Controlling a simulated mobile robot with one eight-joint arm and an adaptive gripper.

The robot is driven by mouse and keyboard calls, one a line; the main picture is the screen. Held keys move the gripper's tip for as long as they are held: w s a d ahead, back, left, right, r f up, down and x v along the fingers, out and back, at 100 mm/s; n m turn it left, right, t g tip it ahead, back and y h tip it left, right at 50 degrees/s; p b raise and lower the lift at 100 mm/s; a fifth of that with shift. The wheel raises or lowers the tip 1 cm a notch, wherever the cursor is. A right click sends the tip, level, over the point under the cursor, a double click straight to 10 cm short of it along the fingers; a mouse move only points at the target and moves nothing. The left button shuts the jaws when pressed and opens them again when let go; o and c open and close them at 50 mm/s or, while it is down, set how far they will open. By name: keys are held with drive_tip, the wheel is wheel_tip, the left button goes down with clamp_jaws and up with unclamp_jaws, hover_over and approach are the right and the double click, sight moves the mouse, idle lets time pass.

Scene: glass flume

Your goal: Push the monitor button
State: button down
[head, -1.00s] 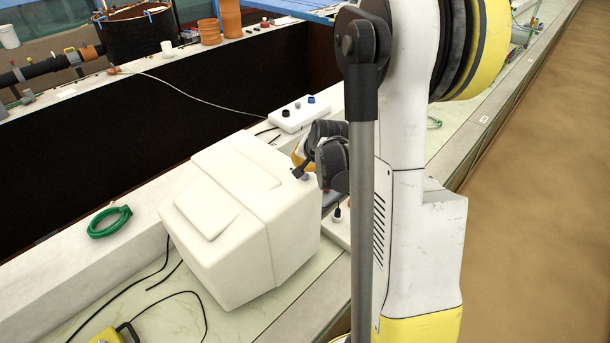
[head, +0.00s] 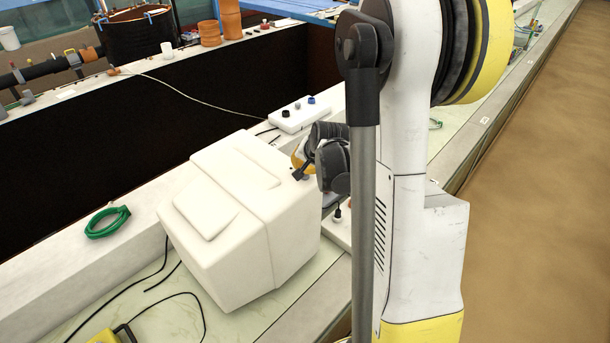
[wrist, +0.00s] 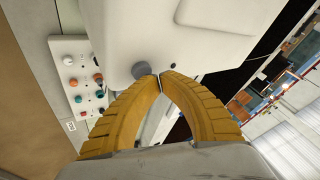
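The monitor (head: 235,220) is a bulky white box, seen from behind in the head view. Its front is turned away there. In the wrist view the white monitor (wrist: 215,15) fills the upper middle, and a round grey button (wrist: 142,70) sticks out near its edge. My gripper (wrist: 160,77) has two curved yellow fingers whose tips meet with nothing seen between them. The tips appear just beside the button; I cannot tell whether they touch it. In the head view my gripper (head: 298,160) is partly hidden at the monitor's far right edge.
A white control panel (wrist: 80,75) with several knobs lies left in the wrist view. A white box with knobs (head: 298,115) stands behind the monitor. A green hose coil (head: 108,222) lies left on the ledge. Black cables run below.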

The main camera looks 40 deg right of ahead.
drive_tip(key=shift+f+b, duration=0.4)
drive_tip(key=shift+r, duration=0.2)
idle(0.3)
drive_tip(key=shift+r+p, duration=0.6)
drive_tip(key=shift+r, duration=0.2)
drive_tip(key=shift+r, duration=0.1)
drive_tip(key=shift+r+p, duration=1.85)
drive_tip(key=shift+r, duration=1.1)
